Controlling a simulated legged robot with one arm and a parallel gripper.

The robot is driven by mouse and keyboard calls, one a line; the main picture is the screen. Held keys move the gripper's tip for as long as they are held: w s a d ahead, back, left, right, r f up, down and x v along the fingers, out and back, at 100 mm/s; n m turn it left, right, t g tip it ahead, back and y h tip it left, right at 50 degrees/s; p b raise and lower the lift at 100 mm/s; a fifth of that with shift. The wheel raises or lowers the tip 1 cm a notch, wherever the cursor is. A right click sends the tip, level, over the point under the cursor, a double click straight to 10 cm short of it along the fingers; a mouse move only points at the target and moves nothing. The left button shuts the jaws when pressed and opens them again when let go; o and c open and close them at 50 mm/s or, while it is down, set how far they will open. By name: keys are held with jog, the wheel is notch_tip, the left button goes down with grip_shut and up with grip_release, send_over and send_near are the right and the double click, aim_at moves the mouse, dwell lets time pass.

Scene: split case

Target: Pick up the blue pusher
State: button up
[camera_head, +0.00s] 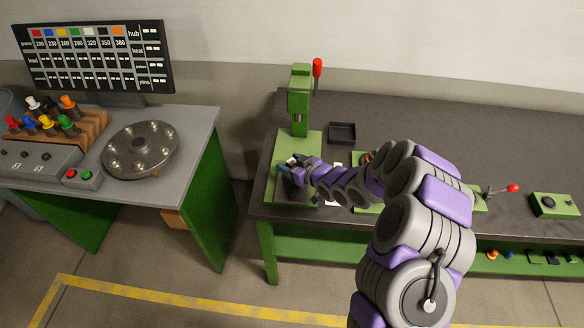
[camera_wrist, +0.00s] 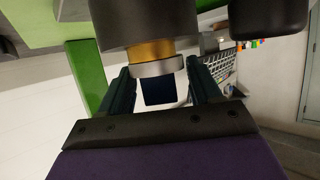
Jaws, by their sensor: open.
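A small blue pusher (camera_head: 30,122) seems to stand in the wooden rack (camera_head: 92,128) at the far left, among pushers with other coloured tops. My gripper (camera_head: 287,175) is far to the right of it, low in front of the green press (camera_head: 299,110). In the wrist view my gripper (camera_wrist: 162,92) is open, with one dark finger on each side. Between the fingers shows a dark blue block (camera_wrist: 158,92) under a silver ring and a brass collar. I cannot tell whether the fingers touch it or what part it is.
A grey round plate (camera_head: 141,150) and a button box (camera_head: 82,178) share the left bench with the rack. A gap of floor separates it from the dark bench (camera_head: 430,120). A black tray (camera_head: 342,132) and a red-knobbed lever (camera_head: 512,188) are on the dark bench.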

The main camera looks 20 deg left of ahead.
jog(key=shift+w+a+f, duration=0.2)
jog(key=shift+w+a, duration=0.2)
jog(key=shift+a, duration=0.2)
jog(key=shift+s+d+f, duration=0.1)
jog(key=c, duration=1.1)
